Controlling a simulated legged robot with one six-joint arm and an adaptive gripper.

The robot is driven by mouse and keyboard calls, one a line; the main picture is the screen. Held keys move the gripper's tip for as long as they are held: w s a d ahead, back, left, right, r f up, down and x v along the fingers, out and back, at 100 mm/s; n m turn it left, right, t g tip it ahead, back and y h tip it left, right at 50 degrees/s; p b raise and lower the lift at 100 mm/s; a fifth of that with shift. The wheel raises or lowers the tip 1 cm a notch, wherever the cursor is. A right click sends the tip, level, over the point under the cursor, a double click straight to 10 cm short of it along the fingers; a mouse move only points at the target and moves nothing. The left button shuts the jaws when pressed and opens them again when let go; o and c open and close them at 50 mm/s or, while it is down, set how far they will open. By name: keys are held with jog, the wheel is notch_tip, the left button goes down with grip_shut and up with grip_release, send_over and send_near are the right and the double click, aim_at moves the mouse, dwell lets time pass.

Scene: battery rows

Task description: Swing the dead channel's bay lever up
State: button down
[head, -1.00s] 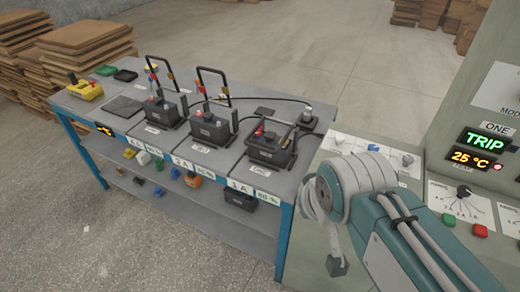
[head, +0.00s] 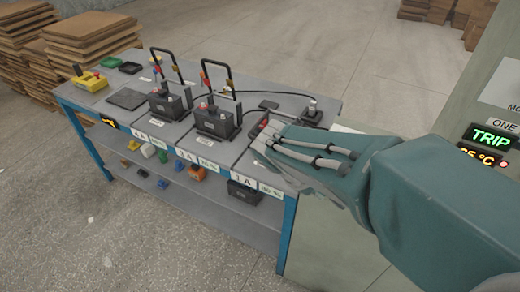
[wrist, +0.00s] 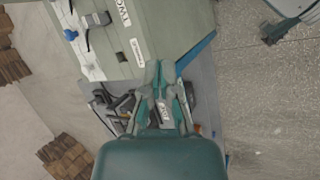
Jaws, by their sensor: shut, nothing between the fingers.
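The panel at the right of the head view reads ONE with a green TRIP display (head: 491,137). The bay nearest that panel has a black battery, now mostly hidden behind my arm; a red terminal (head: 265,122) shows beside the arm. In the wrist view, black lever and battery parts (wrist: 122,105) show left of my gripper (wrist: 161,68), and a label plate lies between its fingers' outlines. My gripper is shut and empty over this bay; I cannot tell whether it touches the lever. The middle bay (head: 216,122) and far bay (head: 168,102) have their black levers upright.
The grey bench has a blue frame (head: 285,225). A yellow tool (head: 88,82) sits at its far left. Black cables run along the bench top. The lower shelf holds several small parts and a black battery (head: 243,192). Cardboard stacks (head: 85,42) stand behind left.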

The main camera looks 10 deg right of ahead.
jog(key=w+a+f+n+t+h, duration=0.1)
jog(key=w+f+n+t+h, duration=0.1)
jog(key=w+f+n+h, duration=0.3)
jog(key=w+a+f+n+t+h, duration=0.2)
jog(key=w+n+h, duration=0.1)
jog(key=w+n, duration=0.4)
jog(key=w+a+f+n+t+y, duration=0.2)
jog(key=w+a+f+n+t, duration=0.5)
jog(key=a+f+n+t, duration=0.2)
notch_tip(320, 180, down, 2)
jog(key=shift+w+a+f+n+t+y, duration=0.3)
jog(key=shift+w+a+n+t, duration=0.15)
jog(key=shift+a, duration=0.4)
jog(key=x, duration=0.9)
jog(key=shift+w+d, duration=0.15)
jog(key=shift+d, duration=0.15)
jog(key=r, duration=0.3)
jog(key=shift+w+d+r, duration=0.15)
jog(key=shift+w+d, duration=0.05)
jog(key=shift+w, duration=0.2)
jog(key=shift+r, duration=0.35)
